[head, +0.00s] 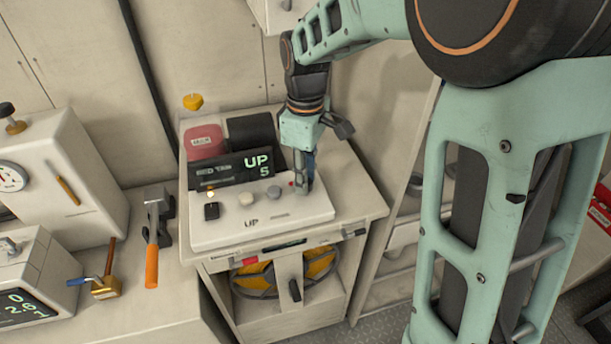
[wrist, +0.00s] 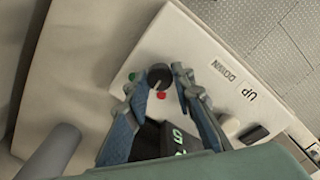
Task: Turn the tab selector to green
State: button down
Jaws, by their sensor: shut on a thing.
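The tab selector (wrist: 159,75) is a small round dark knob on a white control panel (head: 215,235). In the wrist view a green dot (wrist: 131,76) lies to its left and a red dot (wrist: 161,96) just below it. A pale mark shows on the knob's lower edge, toward the red dot, but it is small. My gripper (wrist: 161,82) is shut on the selector, one finger on each side. In the head view my gripper (head: 304,187) points down at the panel's right end and hides the knob; the red dot (head: 291,184) shows beside it.
A display (head: 231,170) reading "UP 5" stands behind the panel. Other panel controls include a black switch (head: 211,211) and a pale knob (head: 246,199).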

jog(key=m, duration=0.4)
jog(key=shift+m, duration=0.3)
jog(key=m, duration=0.4)
jog(key=shift+m, duration=0.3)
jog(key=c, duration=1.7)
grip_release()
jog(key=shift+o, duration=0.2)
notch_tip(320, 180, up, 12)
